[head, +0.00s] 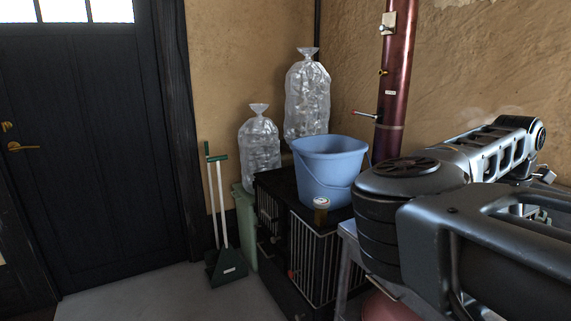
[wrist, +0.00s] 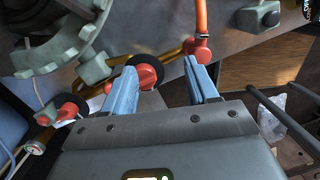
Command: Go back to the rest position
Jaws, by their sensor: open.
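My gripper (wrist: 160,85) shows in the wrist view with its two blue fingers spread apart. It is open and nothing sits between the fingertips. Beyond the fingers are a red round fitting (wrist: 146,72), a red hose or handle (wrist: 201,45) and a brass-coloured pipe (wrist: 130,64). I cannot tell whether the fingers touch any of them. In the head view my arm fills the right side, and the gripper itself is not visible there.
A blue bucket (head: 327,172) and a small jar (head: 321,210) stand on a black barred cabinet (head: 312,262). Clear bags (head: 307,98) stand behind. A dark red pipe (head: 393,90) rises at the wall. A dustpan (head: 226,265) is beside a green bin (head: 245,225). Floor (head: 150,292) is free before the door (head: 100,150).

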